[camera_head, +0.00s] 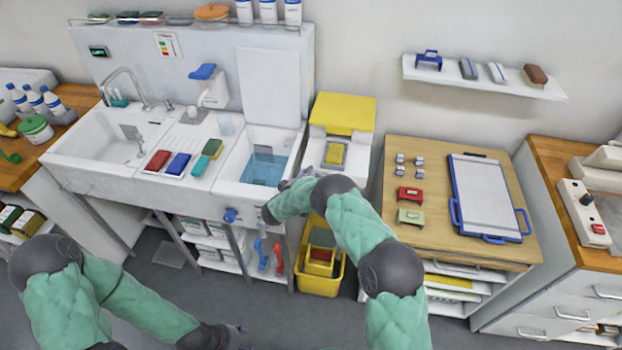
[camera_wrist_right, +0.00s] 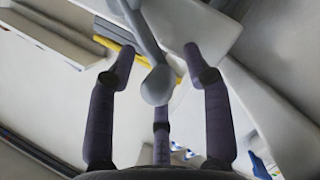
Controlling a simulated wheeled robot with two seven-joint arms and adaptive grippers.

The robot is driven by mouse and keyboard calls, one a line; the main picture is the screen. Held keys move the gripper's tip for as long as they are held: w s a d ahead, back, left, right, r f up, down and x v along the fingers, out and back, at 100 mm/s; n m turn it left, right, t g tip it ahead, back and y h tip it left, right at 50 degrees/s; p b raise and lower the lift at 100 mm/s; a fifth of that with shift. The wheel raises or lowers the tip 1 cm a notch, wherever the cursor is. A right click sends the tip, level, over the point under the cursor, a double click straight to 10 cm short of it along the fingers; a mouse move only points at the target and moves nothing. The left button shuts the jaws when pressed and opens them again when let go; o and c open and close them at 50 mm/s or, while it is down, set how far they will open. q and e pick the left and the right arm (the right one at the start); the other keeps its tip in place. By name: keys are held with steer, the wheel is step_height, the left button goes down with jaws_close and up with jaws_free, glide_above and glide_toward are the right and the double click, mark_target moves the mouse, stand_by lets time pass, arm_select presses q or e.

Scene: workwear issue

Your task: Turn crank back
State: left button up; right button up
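A grey crank arm with a rounded end knob (camera_wrist_right: 158,84) shows in the wrist view, reaching down between the fingers of my right gripper (camera_wrist_right: 160,66). The fingers are spread apart, with one on each side of the knob and a third below it. I cannot tell whether any finger touches it. In the head view, my right forearm reaches to the front right of the blue-water basin (camera_head: 265,168); the crank cannot be made out there. My left gripper (camera_head: 235,334) is low at the bottom edge, away from the counter, its fingers too small and dark to read.
A yellow bin (camera_head: 318,281) stands on the floor below my right arm. A yellow-lidded white unit (camera_head: 343,114) stands right of the basin. A wooden-topped cabinet (camera_head: 430,150) with a blue-framed board is further right. Several coloured blocks lie on the drainboard.

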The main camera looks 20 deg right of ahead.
steer(key=shift+r, duration=0.1)
steer(key=shift+s+a+r, duration=0.1)
steer(key=shift+s+a, duration=0.05)
steer(key=shift+a, duration=0.15)
steer(key=v, duration=1.1)
steer(key=shift+s, duration=0.1)
